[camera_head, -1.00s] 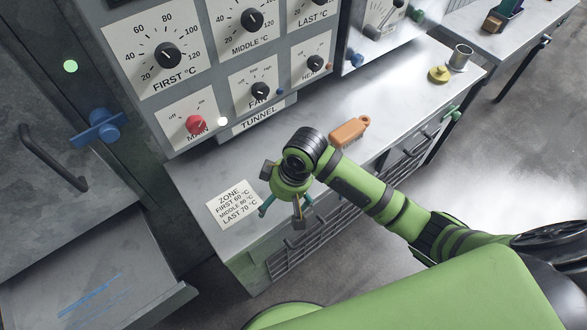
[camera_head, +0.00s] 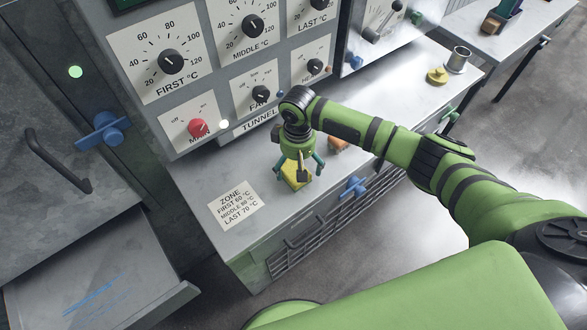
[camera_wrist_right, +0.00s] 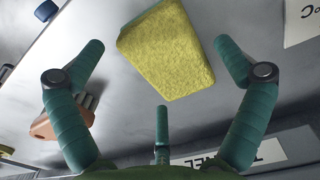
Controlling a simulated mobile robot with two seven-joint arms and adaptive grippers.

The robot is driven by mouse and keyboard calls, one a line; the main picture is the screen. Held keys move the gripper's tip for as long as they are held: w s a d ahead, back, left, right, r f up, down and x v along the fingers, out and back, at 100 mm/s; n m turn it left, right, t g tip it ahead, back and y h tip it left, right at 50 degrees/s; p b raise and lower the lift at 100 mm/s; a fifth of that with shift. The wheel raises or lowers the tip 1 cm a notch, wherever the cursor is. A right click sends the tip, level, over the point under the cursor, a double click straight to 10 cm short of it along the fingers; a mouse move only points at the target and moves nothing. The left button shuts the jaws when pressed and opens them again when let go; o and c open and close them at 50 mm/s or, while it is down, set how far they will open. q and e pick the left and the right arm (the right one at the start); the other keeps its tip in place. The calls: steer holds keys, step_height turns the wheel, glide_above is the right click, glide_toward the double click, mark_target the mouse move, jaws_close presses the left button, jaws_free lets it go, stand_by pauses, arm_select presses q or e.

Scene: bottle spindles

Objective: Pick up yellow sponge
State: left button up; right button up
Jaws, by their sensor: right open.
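The yellow sponge (camera_head: 296,173) lies on the grey counter below the control panel, partly hidden by my right gripper (camera_head: 299,168) in the head view. In the right wrist view the sponge (camera_wrist_right: 166,50) lies ahead, between the spread green fingers of my right gripper (camera_wrist_right: 160,85). The fingers are open and nothing is held. In the head view the gripper points down over the sponge; I cannot tell if a finger touches it. My left gripper is not in view.
An orange brush (camera_head: 337,143) lies close to the right of the gripper, partly hidden by the arm. The control panel (camera_head: 205,90) rises behind. A white zone label (camera_head: 235,205) is at left. A metal cup (camera_head: 459,58) and yellow object (camera_head: 437,76) stand far right.

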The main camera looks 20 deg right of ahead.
steer(key=shift+f, duration=0.7)
steer(key=c, duration=0.7)
steer(key=shift+s, duration=0.1)
steer(key=shift+c, duration=0.2)
steer(key=shift+r, duration=0.65)
step_height(320, 180, up, 3)
steer(key=shift+b, duration=0.5)
steer(key=s+d+r+b, duration=0.1)
steer(key=s+d+r, duration=0.5)
steer(key=s+d, duration=0.1)
steer(key=shift+s+d+r, duration=0.4)
steer(key=shift+d, duration=0.4)
